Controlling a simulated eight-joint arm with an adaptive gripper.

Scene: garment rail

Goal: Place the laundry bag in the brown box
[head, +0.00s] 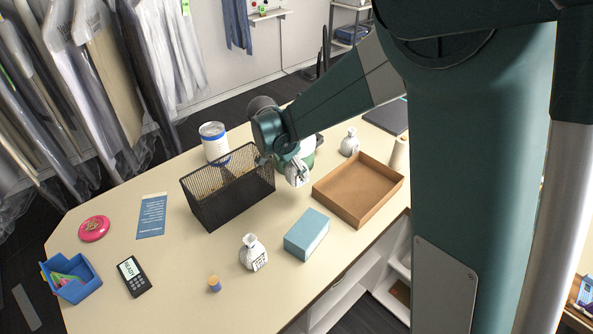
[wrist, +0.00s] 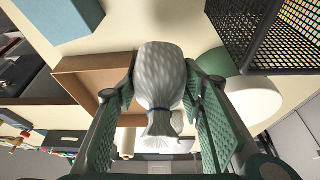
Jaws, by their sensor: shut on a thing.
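My gripper (head: 290,168) is shut on a small white laundry bag (head: 298,175), between the wire basket and the brown box. In the wrist view the held bag (wrist: 160,85) sits between both finger pads, its dark tie toward the bottom of the picture. The open brown box (head: 332,204) lies to the right of my gripper in the head view and looks empty. It also shows to the left of the bag in the wrist view (wrist: 75,65). A second white bag (head: 349,143) stands behind the box, and a third (head: 253,256) stands near the front.
A black mesh basket (head: 236,199) stands just left of my gripper. A blue block (head: 307,235) lies in front of the box.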

